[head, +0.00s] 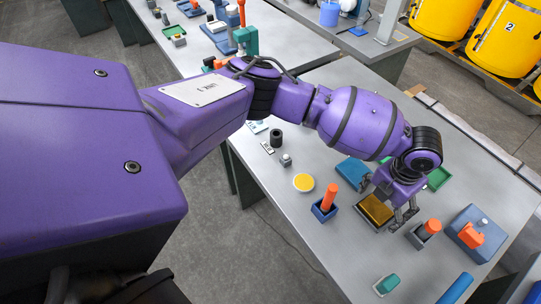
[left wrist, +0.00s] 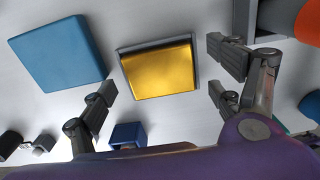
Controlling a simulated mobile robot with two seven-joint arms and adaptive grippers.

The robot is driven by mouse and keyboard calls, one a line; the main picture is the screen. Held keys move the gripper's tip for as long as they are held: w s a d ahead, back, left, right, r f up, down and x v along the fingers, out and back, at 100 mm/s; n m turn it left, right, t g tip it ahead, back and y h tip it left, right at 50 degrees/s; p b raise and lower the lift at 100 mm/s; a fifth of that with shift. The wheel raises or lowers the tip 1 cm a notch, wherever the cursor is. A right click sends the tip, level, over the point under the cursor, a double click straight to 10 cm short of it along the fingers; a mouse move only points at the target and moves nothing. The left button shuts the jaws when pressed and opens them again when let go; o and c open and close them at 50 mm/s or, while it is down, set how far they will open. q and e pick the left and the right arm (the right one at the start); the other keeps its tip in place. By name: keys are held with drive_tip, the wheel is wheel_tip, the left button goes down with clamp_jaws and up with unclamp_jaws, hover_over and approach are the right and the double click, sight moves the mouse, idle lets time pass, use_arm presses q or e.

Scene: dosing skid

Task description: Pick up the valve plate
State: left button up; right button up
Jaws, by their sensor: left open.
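A gold-yellow plate (head: 376,209), which looks like the valve plate, sits in a shallow dark grey tray on the grey table. It also shows in the left wrist view (left wrist: 160,70), with the tray's rim along its far and right edges. My left gripper (head: 388,203) is open and points down close over the plate. In the left wrist view its two fingers stand apart, one left and one right of the plate, with nothing between them gripped. I cannot tell the exact height of the fingertips. My right gripper is not in view.
A blue block (head: 352,171) lies beside the plate. An orange cylinder in a blue holder (head: 323,210) and another orange piece in a grey holder (head: 419,238) flank it. A blue box with an orange valve (head: 478,230) stands right.

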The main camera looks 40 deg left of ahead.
use_arm(q)
drive_tip(key=shift+s+f, duration=0.15)
drive_tip(key=shift+f, duration=0.35)
drive_tip(key=shift+r, duration=0.2)
drive_tip(key=c, duration=1.5)
